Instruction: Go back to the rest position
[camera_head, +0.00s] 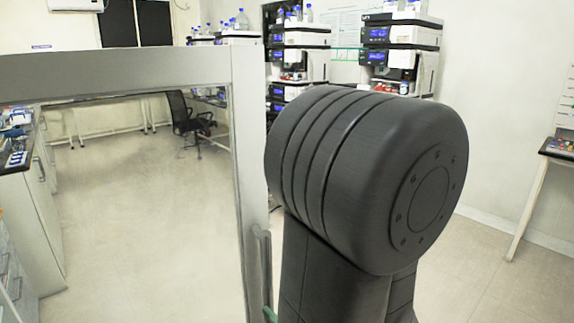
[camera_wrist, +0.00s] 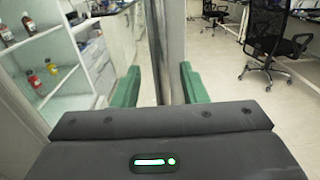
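My gripper (camera_wrist: 162,85) shows in the wrist view with its two green fingers spread apart. A grey vertical door edge (camera_wrist: 173,40) stands in line with the gap between them. I cannot tell whether the fingers touch it. In the head view, a framed door (camera_head: 245,120) stands upright at the left and centre. Its vertical handle (camera_head: 262,270) is beside my dark arm, which covers the middle right. A bit of green finger shows low by the handle; the rest of my gripper is hidden there.
In the wrist view, a shelf with several small bottles (camera_wrist: 34,80) is at left and an office chair (camera_wrist: 268,38) at right. In the head view, instrument stacks (camera_head: 400,45) stand behind my arm, counters (camera_head: 40,190) line the left, and a table (camera_head: 545,155) is at right. The floor between is clear.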

